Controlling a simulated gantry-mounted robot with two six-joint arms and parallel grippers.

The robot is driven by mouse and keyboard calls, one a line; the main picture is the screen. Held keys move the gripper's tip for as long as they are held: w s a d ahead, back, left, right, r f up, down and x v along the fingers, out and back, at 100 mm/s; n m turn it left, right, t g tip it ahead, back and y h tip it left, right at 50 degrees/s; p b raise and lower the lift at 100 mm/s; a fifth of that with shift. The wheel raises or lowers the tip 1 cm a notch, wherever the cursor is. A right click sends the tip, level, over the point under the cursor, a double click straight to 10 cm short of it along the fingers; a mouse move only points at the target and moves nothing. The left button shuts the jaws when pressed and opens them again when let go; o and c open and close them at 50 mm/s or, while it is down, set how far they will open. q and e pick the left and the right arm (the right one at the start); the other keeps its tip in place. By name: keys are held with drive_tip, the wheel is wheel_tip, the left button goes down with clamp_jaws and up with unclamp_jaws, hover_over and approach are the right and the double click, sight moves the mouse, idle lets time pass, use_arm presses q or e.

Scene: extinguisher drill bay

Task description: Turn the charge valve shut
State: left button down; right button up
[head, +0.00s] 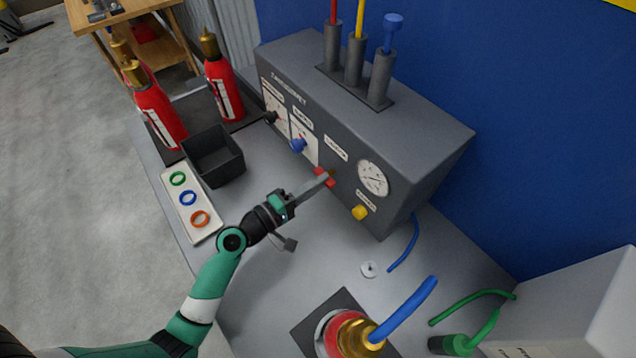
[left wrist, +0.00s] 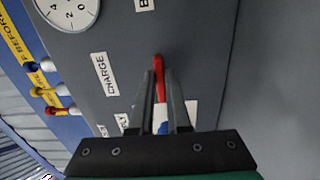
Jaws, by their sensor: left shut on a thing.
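The charge valve has a small red handle (head: 319,184) on the front of the dark grey console (head: 345,172), close to a label that reads CHARGE in the left wrist view (left wrist: 104,74). My left gripper (head: 324,178) reaches the console front from the left and is shut on this red handle. In the left wrist view the red handle (left wrist: 159,68) lies between the two fingers (left wrist: 162,88), which hide part of it. My right gripper is not in view.
A round gauge (head: 373,179), a yellow knob (head: 360,212) and a blue knob (head: 297,145) flank the valve. A black bin (head: 213,157), a tray of coloured rings (head: 205,228) and red extinguishers (head: 223,88) stand left. A brass-topped cylinder (head: 352,336) stands in front.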

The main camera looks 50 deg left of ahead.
use_arm(q)
drive_tip(key=c, duration=0.9)
unclamp_jaws()
drive_tip(key=shift+s, duration=0.1)
drive_tip(key=s, duration=0.7)
drive_tip(key=s+a, duration=0.1)
drive_tip(key=s, duration=0.3)
drive_tip(key=shift+s, duration=0.2)
